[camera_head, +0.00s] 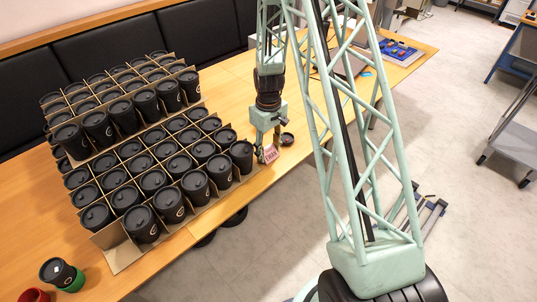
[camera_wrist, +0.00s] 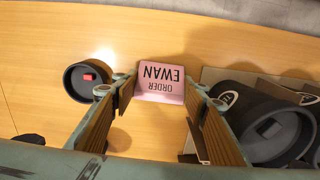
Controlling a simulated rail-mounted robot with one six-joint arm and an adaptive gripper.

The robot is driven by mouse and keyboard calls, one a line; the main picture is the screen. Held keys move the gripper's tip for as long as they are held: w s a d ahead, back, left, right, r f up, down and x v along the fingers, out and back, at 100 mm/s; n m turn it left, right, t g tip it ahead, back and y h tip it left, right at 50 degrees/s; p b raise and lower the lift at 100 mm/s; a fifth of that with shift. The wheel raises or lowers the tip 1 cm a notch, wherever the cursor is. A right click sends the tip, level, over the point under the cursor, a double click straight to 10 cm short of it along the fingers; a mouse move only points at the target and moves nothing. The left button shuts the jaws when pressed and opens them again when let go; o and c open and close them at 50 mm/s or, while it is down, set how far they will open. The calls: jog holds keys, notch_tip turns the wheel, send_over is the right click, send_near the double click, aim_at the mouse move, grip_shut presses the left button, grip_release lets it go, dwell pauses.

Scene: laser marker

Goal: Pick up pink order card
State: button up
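The pink order card (camera_wrist: 161,82) is near the middle of the wrist view, its text "ORDER EWAN" upside down. In the head view the card (camera_head: 270,154) shows at the table's front edge, just under my gripper (camera_head: 267,148). In the wrist view my gripper (camera_wrist: 165,92) is open, with one finger on each side of the card. A small gap shows on the right side of the card; on the left the fingertip is very near its edge, and I cannot tell if it touches.
A black cup with a red mark on top (camera_wrist: 88,80) stands left of the card in the wrist view. Black lidded cups (camera_wrist: 268,128) in a cardboard divider stand close on the right.

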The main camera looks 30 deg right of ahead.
aim_at(269, 151)
jog(key=shift+c, duration=1.2)
jog(key=shift+r, duration=0.15)
jog(key=shift+s+r+p, duration=0.1)
jog(key=shift+r+p, duration=0.25)
jog(key=shift+r, duration=1.4)
jog(key=s+a+r, duration=0.1)
jog(key=s+a, duration=0.2)
jog(key=s, duration=1.2)
jog(key=shift+s+r, duration=0.15)
jog(key=shift+s, duration=0.1)
